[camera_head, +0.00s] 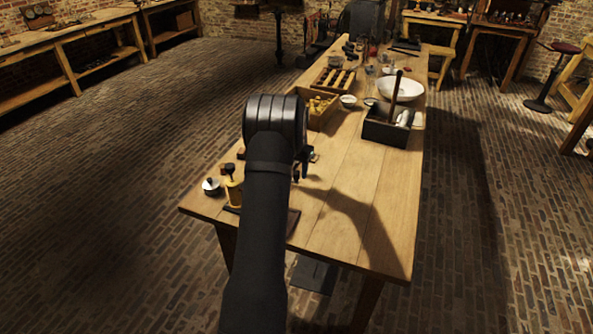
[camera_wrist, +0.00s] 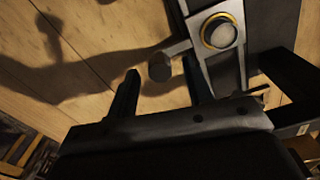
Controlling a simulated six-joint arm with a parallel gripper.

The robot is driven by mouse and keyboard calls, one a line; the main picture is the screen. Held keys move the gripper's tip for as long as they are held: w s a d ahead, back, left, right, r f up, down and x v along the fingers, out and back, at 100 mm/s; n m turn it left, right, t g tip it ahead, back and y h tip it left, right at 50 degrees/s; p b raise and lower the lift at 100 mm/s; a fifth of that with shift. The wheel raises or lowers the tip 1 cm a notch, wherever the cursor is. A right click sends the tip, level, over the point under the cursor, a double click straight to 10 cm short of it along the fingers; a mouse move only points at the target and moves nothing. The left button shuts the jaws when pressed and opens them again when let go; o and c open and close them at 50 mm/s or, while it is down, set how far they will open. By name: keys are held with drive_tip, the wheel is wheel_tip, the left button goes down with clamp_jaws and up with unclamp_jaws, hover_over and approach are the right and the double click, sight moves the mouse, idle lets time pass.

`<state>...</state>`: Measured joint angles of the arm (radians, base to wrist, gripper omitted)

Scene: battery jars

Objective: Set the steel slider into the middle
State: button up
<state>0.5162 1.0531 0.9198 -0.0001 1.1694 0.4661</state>
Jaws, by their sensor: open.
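In the wrist view, my gripper (camera_wrist: 160,66) is open, with one dark finger on each side of a grey round knob (camera_wrist: 159,69). I cannot tell whether either finger touches it. A short arm joins the knob to a steel piece that looks like the slider (camera_wrist: 198,17), on a dark base (camera_wrist: 268,24). A silver dome in a brass ring (camera_wrist: 220,32) sits on the steel strip; the slider's exact position along its travel is unclear. In the head view, my arm hides most of the gripper and the slider; part of the dark base (camera_head: 292,222) shows.
On the wooden table (camera_head: 340,210), a yellow jar (camera_head: 234,192) and a small white pot (camera_head: 211,187) stand left of my arm. Farther back are a dark box (camera_head: 387,128), a wooden tray (camera_head: 320,112) and a white bowl (camera_head: 400,90). The table's near right is clear.

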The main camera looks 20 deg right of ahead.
wheel_tip(320, 180, up, 17)
idle(0.4)
drive_tip(key=shift+f, duration=0.15)
wheel_tip(320, 180, down, 18)
drive_tip(key=shift+r, duration=0.25)
idle(0.4)
drive_tip(key=shift+r, duration=0.1)
